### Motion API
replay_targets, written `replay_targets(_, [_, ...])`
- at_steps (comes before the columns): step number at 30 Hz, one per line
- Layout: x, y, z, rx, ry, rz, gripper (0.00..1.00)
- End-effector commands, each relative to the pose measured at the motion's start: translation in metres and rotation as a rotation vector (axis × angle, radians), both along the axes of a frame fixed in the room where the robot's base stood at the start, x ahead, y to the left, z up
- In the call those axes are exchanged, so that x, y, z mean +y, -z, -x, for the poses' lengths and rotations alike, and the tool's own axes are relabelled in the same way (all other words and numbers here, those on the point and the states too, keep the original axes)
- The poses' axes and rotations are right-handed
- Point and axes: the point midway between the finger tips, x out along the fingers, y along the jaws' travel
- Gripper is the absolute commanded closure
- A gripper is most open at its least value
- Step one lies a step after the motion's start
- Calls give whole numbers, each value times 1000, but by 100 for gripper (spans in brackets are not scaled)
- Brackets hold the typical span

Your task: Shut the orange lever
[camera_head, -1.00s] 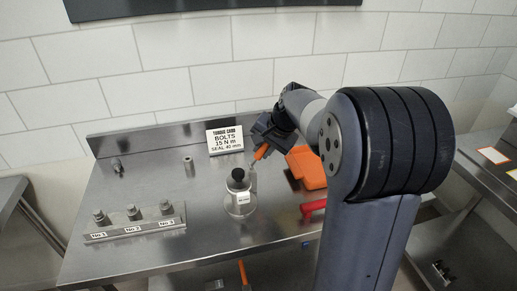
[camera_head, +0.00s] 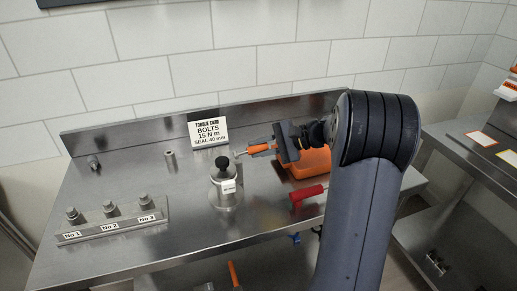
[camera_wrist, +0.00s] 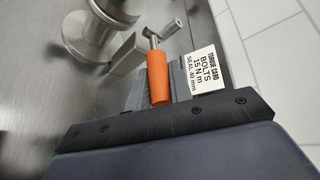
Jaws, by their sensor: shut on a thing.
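The orange lever (camera_head: 257,149) has an orange grip on a thin metal stem and shows right of the metal canister (camera_head: 224,190) with a black knob. My gripper (camera_head: 272,146) is shut on the lever, coming from its right. In the wrist view the orange lever (camera_wrist: 158,82) lies between the grey fingers of my gripper (camera_wrist: 157,75). In the head view the lever lies nearly level; the inner finger contact is partly hidden.
A torque card (camera_head: 207,134) stands behind the canister. An orange case (camera_head: 312,163) and a red-handled tool (camera_head: 309,194) lie to the right, close to my arm. A numbered bolt rack (camera_head: 112,221) is at the left. The bench between rack and canister is clear.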

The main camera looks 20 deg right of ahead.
Motion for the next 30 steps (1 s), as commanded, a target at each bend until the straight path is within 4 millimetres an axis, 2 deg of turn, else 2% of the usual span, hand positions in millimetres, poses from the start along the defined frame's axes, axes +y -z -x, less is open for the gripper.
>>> replay_targets(9, [0,10,0,2,0,-119,100])
replay_targets(25, [0,10,0,3,-1,-142,100])
replay_targets(26, [0,10,0,3,-1,-142,78])
replay_targets(30, [0,10,0,4,-1,-141,66])
